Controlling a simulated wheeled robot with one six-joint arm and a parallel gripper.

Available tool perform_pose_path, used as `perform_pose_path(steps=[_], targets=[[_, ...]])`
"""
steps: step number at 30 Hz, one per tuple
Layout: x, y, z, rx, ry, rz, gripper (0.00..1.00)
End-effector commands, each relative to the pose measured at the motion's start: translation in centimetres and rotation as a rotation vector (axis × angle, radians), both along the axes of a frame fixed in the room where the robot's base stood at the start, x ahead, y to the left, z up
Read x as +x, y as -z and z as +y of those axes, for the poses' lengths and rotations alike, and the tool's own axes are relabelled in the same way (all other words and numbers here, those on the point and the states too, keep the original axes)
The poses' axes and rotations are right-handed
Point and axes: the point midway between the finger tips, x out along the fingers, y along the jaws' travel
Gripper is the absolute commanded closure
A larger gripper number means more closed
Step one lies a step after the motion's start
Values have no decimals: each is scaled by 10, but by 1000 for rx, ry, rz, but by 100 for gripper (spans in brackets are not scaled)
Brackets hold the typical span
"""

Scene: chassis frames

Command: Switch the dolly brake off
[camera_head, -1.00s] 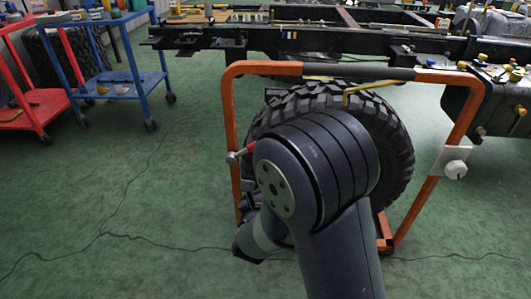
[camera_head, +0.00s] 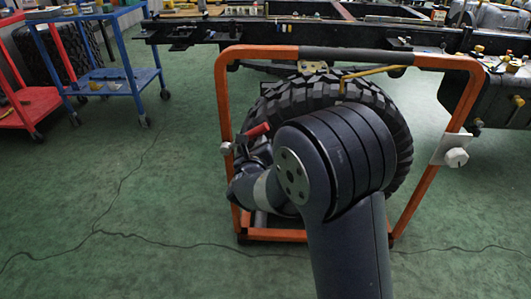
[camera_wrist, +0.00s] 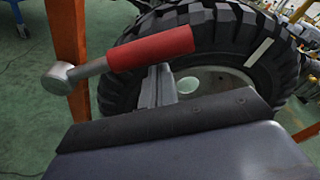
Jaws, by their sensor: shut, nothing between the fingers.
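The dolly is an orange tube frame (camera_head: 224,100) standing around a large black tyre (camera_head: 290,100). A lever with a red grip (camera_head: 258,131) sits on its left post and points right and slightly up; its round grey pivot (camera_head: 227,148) is on the post. In the wrist view the red grip (camera_wrist: 150,48) crosses the upper middle, with the pivot (camera_wrist: 57,78) at left. My gripper (camera_head: 258,150) is shut and empty, just below the red grip. Its grey fingers (camera_wrist: 157,82) end at the grip's lower edge in the wrist view; whether they touch it is unclear.
A white plate with a round knob (camera_head: 456,157) is on the dolly's right post. A dark chassis rail (camera_head: 230,27) runs behind. A blue cart (camera_head: 95,75) and a red cart (camera_head: 35,105) stand at the left. The green floor at left is clear except for thin dark lines.

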Motion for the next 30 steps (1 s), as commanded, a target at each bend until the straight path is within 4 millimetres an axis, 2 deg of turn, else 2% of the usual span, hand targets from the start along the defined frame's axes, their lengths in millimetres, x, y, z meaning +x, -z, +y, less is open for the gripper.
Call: perform_pose_path(steps=[14, 30], targets=[[-1, -4, 3, -5, 0, 0, 100], [-1, -15, 7, -169, 0, 5, 100]])
